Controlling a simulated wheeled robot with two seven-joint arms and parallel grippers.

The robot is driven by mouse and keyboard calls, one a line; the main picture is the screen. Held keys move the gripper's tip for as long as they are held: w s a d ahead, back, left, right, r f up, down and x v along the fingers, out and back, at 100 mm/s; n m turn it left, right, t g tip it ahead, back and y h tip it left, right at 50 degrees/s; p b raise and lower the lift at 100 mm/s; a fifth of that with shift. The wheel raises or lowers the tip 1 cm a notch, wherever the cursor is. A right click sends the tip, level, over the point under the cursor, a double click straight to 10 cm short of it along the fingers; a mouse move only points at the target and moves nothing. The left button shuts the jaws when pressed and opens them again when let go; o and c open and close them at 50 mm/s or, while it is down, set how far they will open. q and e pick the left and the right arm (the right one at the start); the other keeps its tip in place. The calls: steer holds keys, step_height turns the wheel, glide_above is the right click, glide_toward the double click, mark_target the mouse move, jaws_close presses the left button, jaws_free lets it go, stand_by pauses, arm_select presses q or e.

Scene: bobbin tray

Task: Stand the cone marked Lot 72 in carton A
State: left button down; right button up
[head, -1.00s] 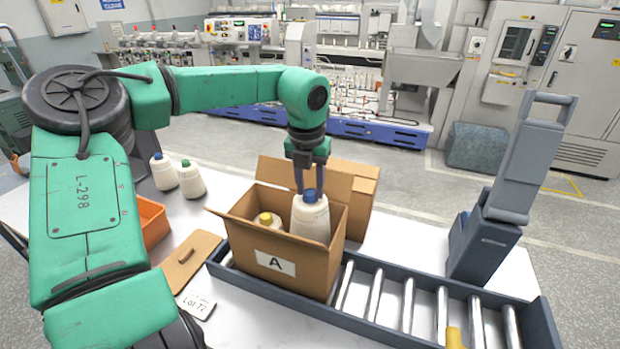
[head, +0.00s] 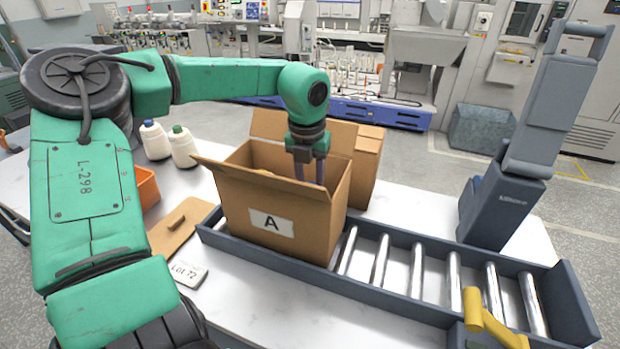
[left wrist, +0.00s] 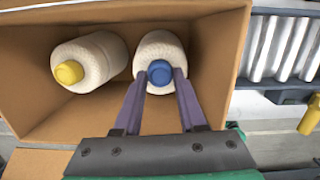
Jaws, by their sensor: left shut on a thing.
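Carton A (head: 290,225) stands open on the roller conveyor, its "A" label facing me. My left gripper (head: 309,178) reaches down into it from above; the front wall hides the fingertips in the head view. In the left wrist view the left gripper (left wrist: 160,82) is shut on the blue tip of a white cone (left wrist: 160,50), which is inside the carton. Whether its base touches the carton floor cannot be told. A yellow-tipped cone (left wrist: 98,58) is beside it on the left. A "Lot 72" card (head: 187,272) lies on the table. My right gripper is not in view.
Two cones, one blue-tipped (head: 154,140) and one green-tipped (head: 182,147), stand at the back left near an orange bin (head: 146,188). A wooden board with a handle (head: 180,228) lies left of the conveyor (head: 400,300). A grey upright device (head: 505,190) stands behind the conveyor's right part; the rollers right of the carton are clear.

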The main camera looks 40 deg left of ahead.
arm_select(q)
steer(key=shift+r, duration=0.1)
steer(key=shift+c, duration=2)
jaws_free()
steer(key=shift+r, duration=0.4)
step_height(320, 180, up, 14)
steer(key=s+b, duration=0.1)
steer(key=b, duration=0.1)
steer(key=shift+s+d+f, duration=0.15)
steer(key=shift+s+d, duration=0.2)
steer(key=shift+d, duration=0.05)
